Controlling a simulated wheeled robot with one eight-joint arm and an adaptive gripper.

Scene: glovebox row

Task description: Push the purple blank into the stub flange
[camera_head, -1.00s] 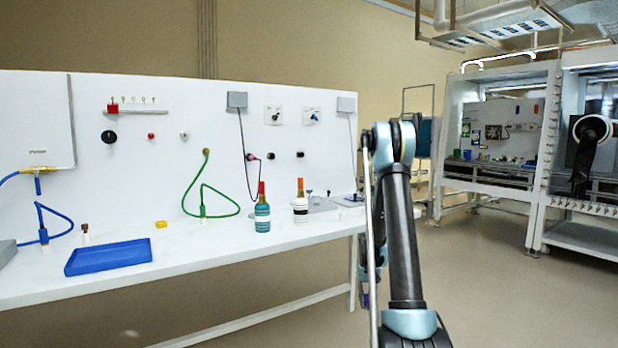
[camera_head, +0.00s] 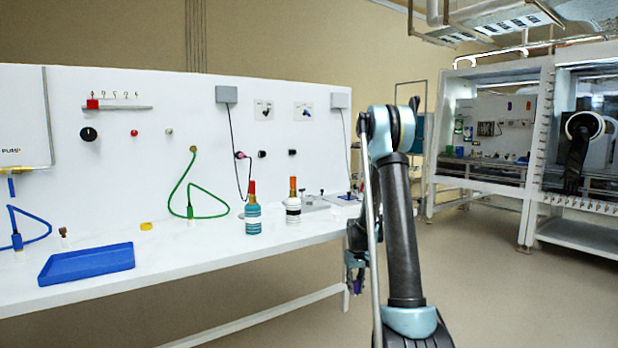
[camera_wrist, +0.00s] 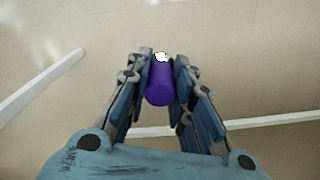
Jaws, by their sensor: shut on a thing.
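The purple blank (camera_wrist: 160,84) is a short cylinder with a pale patch at its far end. My gripper (camera_wrist: 160,66) is shut on it, with one finger on each side, and bare floor shows behind it in the wrist view. I cannot tell for sure which fitting is the stub flange; small dark round stubs (camera_head: 262,154) stick out of the white back panel.
The white bench (camera_head: 190,262) carries a blue tray (camera_head: 86,264), a teal-striped bottle (camera_head: 252,218), a white-and-black bottle (camera_head: 293,207) and a yellow piece (camera_head: 146,226). Green and blue hoses hang at the panel. Open floor lies right of the bench, before the gloveboxes (camera_head: 490,140).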

